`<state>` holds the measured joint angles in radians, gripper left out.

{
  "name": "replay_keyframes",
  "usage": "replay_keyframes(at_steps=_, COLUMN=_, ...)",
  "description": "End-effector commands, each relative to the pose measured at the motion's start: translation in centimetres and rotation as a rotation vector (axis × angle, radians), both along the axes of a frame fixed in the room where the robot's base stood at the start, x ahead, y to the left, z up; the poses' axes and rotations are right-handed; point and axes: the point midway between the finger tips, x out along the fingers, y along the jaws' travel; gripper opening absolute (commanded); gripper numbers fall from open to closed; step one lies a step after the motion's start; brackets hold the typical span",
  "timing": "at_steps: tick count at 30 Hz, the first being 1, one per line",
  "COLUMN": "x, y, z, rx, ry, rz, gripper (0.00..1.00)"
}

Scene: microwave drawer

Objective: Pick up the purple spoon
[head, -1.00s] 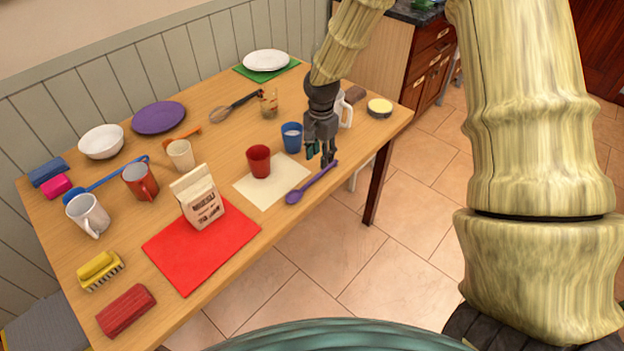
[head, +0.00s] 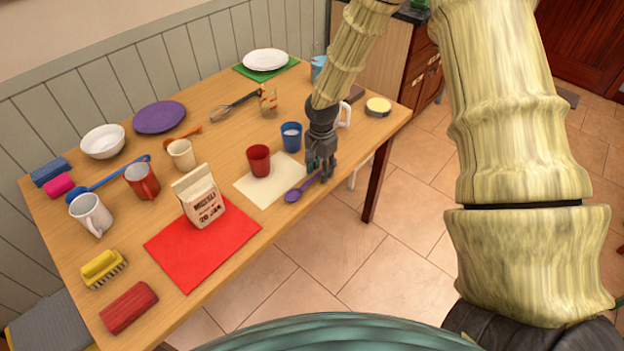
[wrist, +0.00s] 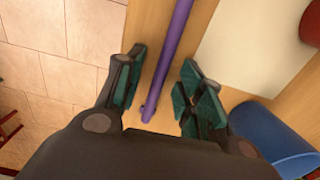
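The purple spoon (head: 295,194) lies on the table near its front edge, beside the cream mat. In the head view its bowl shows and the far part of its handle is hidden by my gripper (head: 322,172). In the wrist view the spoon's handle (wrist: 172,55) runs between the two green-padded fingers of my gripper (wrist: 163,92). The fingers are open, one on each side of the handle, with a gap on both sides. The handle's end lies near the palm in that picture.
A blue cup (head: 291,136) stands close to my gripper and also shows in the wrist view (wrist: 272,138). A red cup (head: 258,160) stands on the cream mat (head: 262,196). A white mug (head: 344,115) is behind my gripper. The floor drops away past the table's front edge.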

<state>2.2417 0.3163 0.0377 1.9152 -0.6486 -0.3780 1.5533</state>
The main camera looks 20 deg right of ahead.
Motion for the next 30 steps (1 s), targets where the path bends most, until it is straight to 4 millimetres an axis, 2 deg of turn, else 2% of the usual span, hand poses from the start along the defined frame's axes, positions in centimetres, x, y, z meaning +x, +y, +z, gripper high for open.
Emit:
replay_keyframes(at_steps=2, x=0.0, y=0.0, z=0.0, rx=0.000, ry=0.000, rz=0.000, gripper=0.36)
replay_keyframes(at_steps=8, x=0.0, y=0.0, z=0.0, rx=0.000, ry=0.000, rz=0.000, gripper=0.00)
replay_keyframes(at_steps=22, x=0.0, y=0.0, z=0.4, rx=0.000, ry=0.000, rz=0.000, gripper=0.00)
replay_keyframes(at_steps=30, x=0.1, y=0.0, z=2.6, rx=0.000, ry=-0.002, rz=0.001, gripper=0.00)
